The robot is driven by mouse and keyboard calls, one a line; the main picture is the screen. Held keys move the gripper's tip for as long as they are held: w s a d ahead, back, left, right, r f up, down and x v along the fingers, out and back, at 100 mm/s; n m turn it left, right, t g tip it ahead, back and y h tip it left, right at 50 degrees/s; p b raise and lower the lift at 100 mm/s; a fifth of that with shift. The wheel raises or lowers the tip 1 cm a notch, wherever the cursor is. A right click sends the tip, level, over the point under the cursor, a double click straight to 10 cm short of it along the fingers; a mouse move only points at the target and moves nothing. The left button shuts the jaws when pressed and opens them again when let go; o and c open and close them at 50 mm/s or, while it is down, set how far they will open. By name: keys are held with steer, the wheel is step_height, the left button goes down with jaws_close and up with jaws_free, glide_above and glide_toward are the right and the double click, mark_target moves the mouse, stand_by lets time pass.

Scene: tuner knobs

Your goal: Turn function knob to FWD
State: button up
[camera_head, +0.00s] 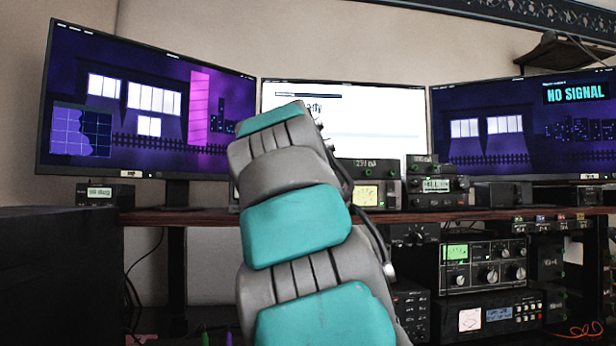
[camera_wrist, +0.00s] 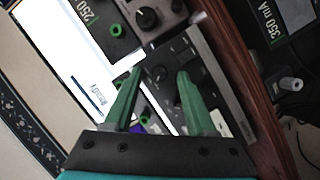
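My gripper (camera_wrist: 160,75) shows in the wrist view with its two green fingers apart and nothing held. A dark panel (camera_wrist: 190,60) lies beyond the fingers, with a small round black knob (camera_wrist: 157,73) seen between the fingertips; I cannot tell whether they touch it. A larger black knob (camera_wrist: 147,18) is on a grey unit above it. In the head view a grey unit (camera_head: 484,283) with a green-lit meter and several knobs (camera_head: 489,275) stands below the desk shelf at right. No FWD or function label is readable. My arm hides the gripper in the head view.
Three monitors (camera_head: 147,100) stand along the wooden shelf (camera_head: 440,214). Small radio units (camera_head: 437,186) sit on it right of my arm. A unit with a blue display (camera_head: 498,314) is below the grey one. A grey knob (camera_wrist: 290,84) sits at right in the wrist view.

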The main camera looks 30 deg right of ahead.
steer(key=v, duration=0.8)
steer(key=shift+b, duration=0.35)
steer(key=shift+w+f, duration=0.1)
